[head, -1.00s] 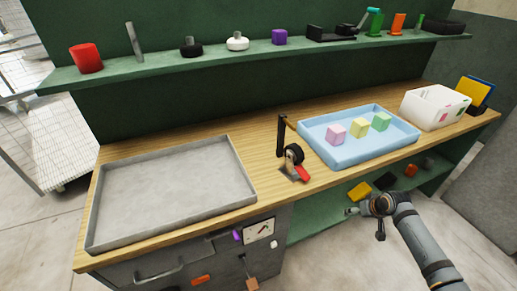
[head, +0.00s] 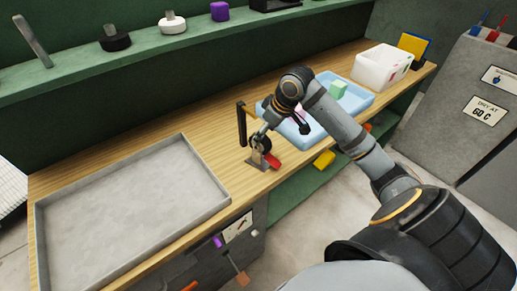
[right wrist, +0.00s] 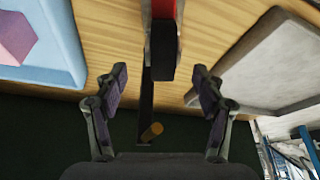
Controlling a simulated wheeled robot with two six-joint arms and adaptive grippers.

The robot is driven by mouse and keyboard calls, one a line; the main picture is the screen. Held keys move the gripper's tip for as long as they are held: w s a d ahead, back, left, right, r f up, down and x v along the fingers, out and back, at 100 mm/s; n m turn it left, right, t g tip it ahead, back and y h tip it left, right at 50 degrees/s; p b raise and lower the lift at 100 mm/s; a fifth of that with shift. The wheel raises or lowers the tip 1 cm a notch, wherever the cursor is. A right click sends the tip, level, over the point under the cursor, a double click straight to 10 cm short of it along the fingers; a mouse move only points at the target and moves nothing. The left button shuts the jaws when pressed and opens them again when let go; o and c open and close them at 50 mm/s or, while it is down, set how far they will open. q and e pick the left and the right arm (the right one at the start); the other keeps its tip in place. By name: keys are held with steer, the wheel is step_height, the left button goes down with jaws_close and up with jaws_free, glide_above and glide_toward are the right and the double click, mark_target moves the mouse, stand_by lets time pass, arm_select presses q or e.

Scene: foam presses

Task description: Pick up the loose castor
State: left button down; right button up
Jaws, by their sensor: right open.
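The castor (head: 262,150) stands on the wooden bench between the grey tray and the blue tray. My left gripper is not in view.
A black post (head: 241,125) with a wooden peg stands just behind the castor. A grey tray (head: 208,163) lies to the left, and a blue tray (head: 362,97) with foam blocks is behind my arm. A white bin (head: 368,68) stands farther right. A green shelf (head: 150,55) runs above.

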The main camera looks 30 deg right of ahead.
mark_target(260, 149)
steer(key=shift+w+a+f, duration=0.1)
steer(key=shift+w+f, duration=0.05)
steer(key=shift+f, duration=0.15)
steer(key=x, duration=0.4)
steer(key=shift+a+f+p, duration=0.15)
steer(key=shift+f+p, duration=0.2)
steer(key=shift+f, duration=0.1)
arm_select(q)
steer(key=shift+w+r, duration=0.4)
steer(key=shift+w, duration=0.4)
arm_select(e)
steer(key=shift+c, duration=0.4)
steer(key=c, duration=0.5)
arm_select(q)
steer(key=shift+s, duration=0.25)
arm_select(e)
steer(key=shift+r, duration=0.1)
jaws_close()
